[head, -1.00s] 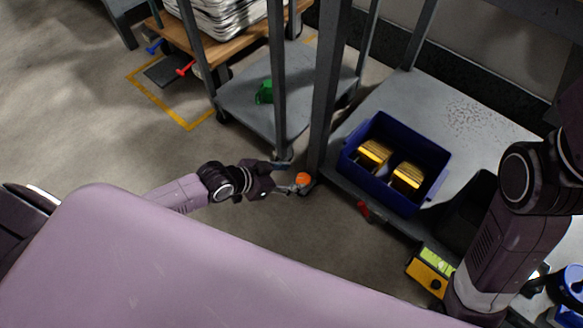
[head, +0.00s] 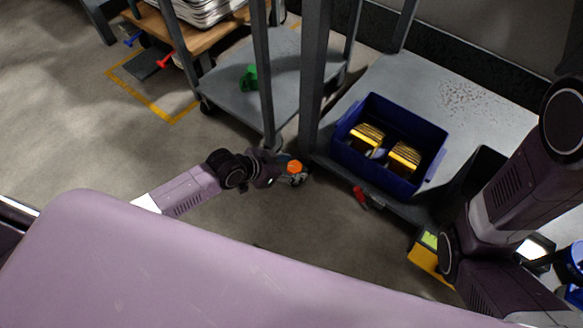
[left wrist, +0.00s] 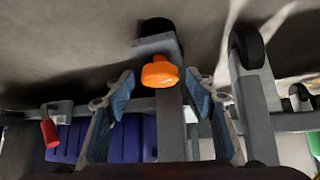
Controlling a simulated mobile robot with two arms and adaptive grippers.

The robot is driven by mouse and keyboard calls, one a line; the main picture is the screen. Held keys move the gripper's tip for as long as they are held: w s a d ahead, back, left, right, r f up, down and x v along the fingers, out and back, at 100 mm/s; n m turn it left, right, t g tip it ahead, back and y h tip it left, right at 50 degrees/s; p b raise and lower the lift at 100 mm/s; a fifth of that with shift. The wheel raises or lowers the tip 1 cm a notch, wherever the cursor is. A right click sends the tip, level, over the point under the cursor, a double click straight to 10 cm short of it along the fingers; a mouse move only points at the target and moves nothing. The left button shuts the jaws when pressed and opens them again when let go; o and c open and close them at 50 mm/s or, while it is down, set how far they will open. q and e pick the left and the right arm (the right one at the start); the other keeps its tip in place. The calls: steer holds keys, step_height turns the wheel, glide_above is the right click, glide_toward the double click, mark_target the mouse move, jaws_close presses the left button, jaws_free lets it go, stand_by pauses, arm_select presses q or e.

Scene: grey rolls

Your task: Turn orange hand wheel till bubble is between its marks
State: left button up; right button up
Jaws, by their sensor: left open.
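The orange hand wheel (head: 294,167) sits low at the foot of the grey rack's corner post. In the left wrist view the orange hand wheel (left wrist: 160,73) is between and a little beyond my fingertips. My left gripper (head: 285,175) is open with its fingers reaching to the wheel; its two blue-padded fingers show in the left wrist view (left wrist: 159,88), one either side of the post. A yellow level with a green window (head: 430,240) is at the lower right, partly behind my right arm; I cannot make out the bubble. My right gripper is not clearly seen.
A blue crate (head: 431,187) with yellow-topped items stands on the grey shelf. A red-handled part (head: 360,196) is at the shelf's front edge. A grey cart (head: 228,104) with a green object (head: 249,77) stands left of the post.

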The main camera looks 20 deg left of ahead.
arm_select(q)
steer(key=shift+c, duration=0.7)
steer(key=c, duration=1)
steer(key=shift+w+a+f+m+g+h+b, duration=0.15)
steer(key=shift+m+g+h+b, duration=0.4)
steer(key=shift+m+b, duration=0.65)
steer(key=shift+m+g+h+b, duration=0.25)
steer(key=shift+m+b, duration=0.05)
steer(key=shift+b, duration=0.3)
steer(key=o, duration=1.1)
steer(key=shift+o, duration=0.2)
steer(key=v, duration=1.2)
